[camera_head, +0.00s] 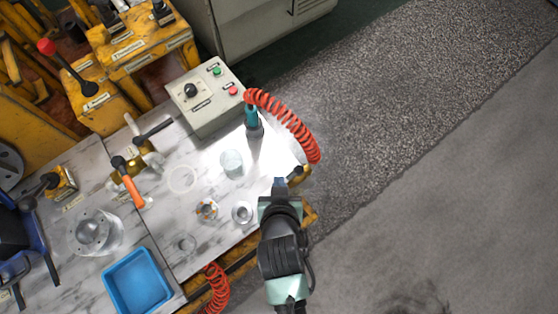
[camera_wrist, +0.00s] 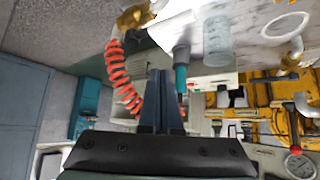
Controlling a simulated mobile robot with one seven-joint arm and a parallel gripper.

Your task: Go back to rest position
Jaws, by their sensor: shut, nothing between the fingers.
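My gripper (camera_head: 280,183) is near the right edge of the marble-topped workbench (camera_head: 215,258) in the head view. Its fingers are shut with nothing between them, and they also show together in the wrist view (camera_wrist: 161,75). A teal tool (camera_head: 252,120) with a coiled red hose stands beyond the gripper, near the control box. The tool also shows in the wrist view (camera_wrist: 181,75), just right of the fingers and apart from them as far as I can tell.
A control box (camera_head: 205,98) with buttons stands at the back. A clear cylinder (camera_head: 231,163), a metal ring (camera_head: 242,212), an orange-handled part (camera_head: 130,182) and a blue tray (camera_head: 137,281) are on the bench. The red hose (camera_head: 292,122) hangs over its right side. The floor at right is clear.

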